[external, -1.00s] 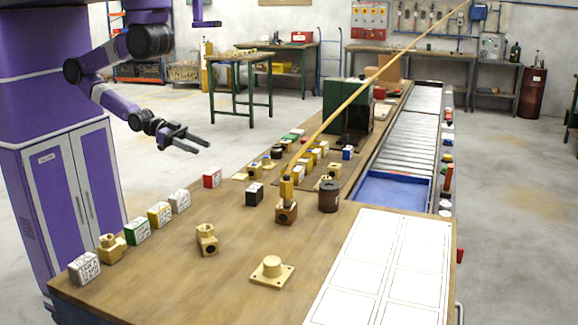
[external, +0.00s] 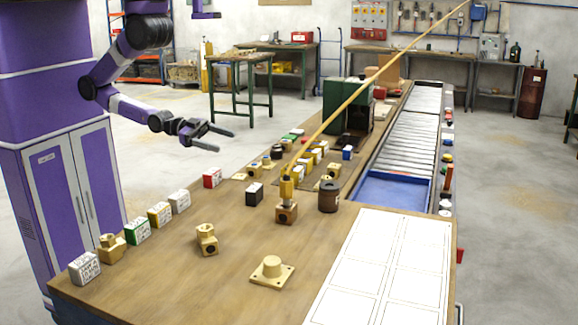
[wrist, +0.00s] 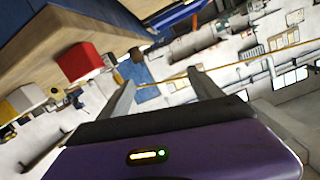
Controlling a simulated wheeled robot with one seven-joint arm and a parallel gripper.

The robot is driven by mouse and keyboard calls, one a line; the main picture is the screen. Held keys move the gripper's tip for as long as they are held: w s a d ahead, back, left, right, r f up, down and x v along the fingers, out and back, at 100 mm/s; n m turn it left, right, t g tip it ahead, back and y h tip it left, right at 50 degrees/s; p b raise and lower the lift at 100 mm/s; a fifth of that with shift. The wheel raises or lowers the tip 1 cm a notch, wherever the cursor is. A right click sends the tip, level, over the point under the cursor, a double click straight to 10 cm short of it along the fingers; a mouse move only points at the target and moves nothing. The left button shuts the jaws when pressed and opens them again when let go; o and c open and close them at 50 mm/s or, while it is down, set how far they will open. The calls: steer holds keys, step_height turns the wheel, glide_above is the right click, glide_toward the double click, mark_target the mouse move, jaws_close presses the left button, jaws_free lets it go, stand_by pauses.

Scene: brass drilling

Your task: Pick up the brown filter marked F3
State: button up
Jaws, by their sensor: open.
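A dark brown, upright cylinder (external: 329,197), which looks like the filter, stands on the wooden bench beside the blue tray. Its marking is too small to read. A small brown shape (wrist: 137,55) in the wrist view may be the same cylinder; I cannot tell for sure. My gripper (external: 226,142) is in the air beyond the bench's left edge, well to the left of the cylinder and apart from it. Its two fingers are open and empty, and they show spread in the wrist view (wrist: 160,78).
A brass valve with a yellow top (external: 286,205) stands just left of the cylinder, and a black box (external: 254,194) further left. A long yellow pole slants across the view above the bench. A blue tray (external: 392,190) lies to the right. Several boxes line the left edge.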

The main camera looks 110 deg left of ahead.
steer(key=w+a+f, duration=0.1)
steer(key=w+f, duration=0.4)
steer(key=w, duration=0.4)
steer(key=m+g+h+b, duration=0.1)
steer(key=m+h+b, duration=0.4)
steer(key=h, duration=0.5)
glide_toward(336, 194)
steer(key=shift+s+a+r+n, duration=0.1)
steer(key=shift+s+r+n, duration=0.1)
steer(key=shift+n, duration=0.1)
steer(key=shift+w+r+g+h, duration=0.15)
steer(key=shift+w+g+h, duration=0.1)
steer(key=shift+g+h, duration=0.05)
steer(key=shift+x, duration=0.95)
steer(key=shift+f+p+x, duration=0.1)
steer(key=shift+p+x, duration=0.4)
steer(key=shift+x, duration=0.9)
steer(key=shift+f+p+x, duration=0.15)
steer(key=shift+p+x, duration=0.35)
steer(key=shift+x, duration=0.9)
steer(key=c, duration=1.5)
